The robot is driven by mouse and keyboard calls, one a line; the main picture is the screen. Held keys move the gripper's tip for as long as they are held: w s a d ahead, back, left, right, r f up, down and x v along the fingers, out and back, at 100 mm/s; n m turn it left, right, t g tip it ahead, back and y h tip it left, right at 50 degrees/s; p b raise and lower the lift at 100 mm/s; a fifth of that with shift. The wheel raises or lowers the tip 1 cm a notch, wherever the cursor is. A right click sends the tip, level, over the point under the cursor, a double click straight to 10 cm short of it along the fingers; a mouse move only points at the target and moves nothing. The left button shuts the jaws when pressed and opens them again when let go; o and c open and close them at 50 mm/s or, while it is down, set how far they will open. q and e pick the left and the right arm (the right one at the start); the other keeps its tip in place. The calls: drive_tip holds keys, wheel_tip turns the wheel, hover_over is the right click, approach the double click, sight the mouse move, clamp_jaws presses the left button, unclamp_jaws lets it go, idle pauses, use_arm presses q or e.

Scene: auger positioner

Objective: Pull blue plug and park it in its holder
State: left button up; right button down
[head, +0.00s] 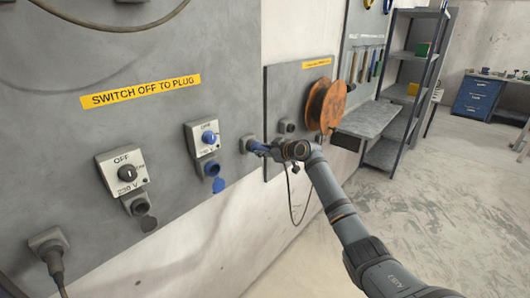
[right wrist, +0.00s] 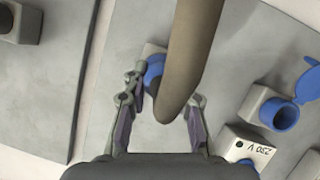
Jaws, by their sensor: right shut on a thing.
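The blue plug (head: 260,147) is held in my right gripper (head: 284,150), its front end at the grey holder (head: 246,144) on the wall panel. In the right wrist view, the gripper fingers (right wrist: 163,116) are on either side of the plug. Its blue collar (right wrist: 153,70) shows in front of the grey holder (right wrist: 150,49), partly behind the thick dark cable end. I cannot tell how far the plug sits in the holder. The blue socket (head: 212,170) is empty with its lid hanging open; it also shows in the right wrist view (right wrist: 281,113). My left gripper is not in view.
The blue-knob switch box (head: 204,141) is above the blue socket. A black-knob switch box (head: 123,172) and grey socket (head: 138,207) are further left. An orange reel (head: 327,106) hangs to the right. The plug's cable loops below my gripper. The floor at right is open.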

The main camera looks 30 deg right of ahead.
drive_tip(key=shift+w+a, duration=0.1)
drive_tip(key=c, duration=1)
unclamp_jaws()
drive_tip(key=shift+s, duration=0.25)
drive_tip(key=v, duration=1.1)
drive_tip(key=shift+s+r, duration=0.2)
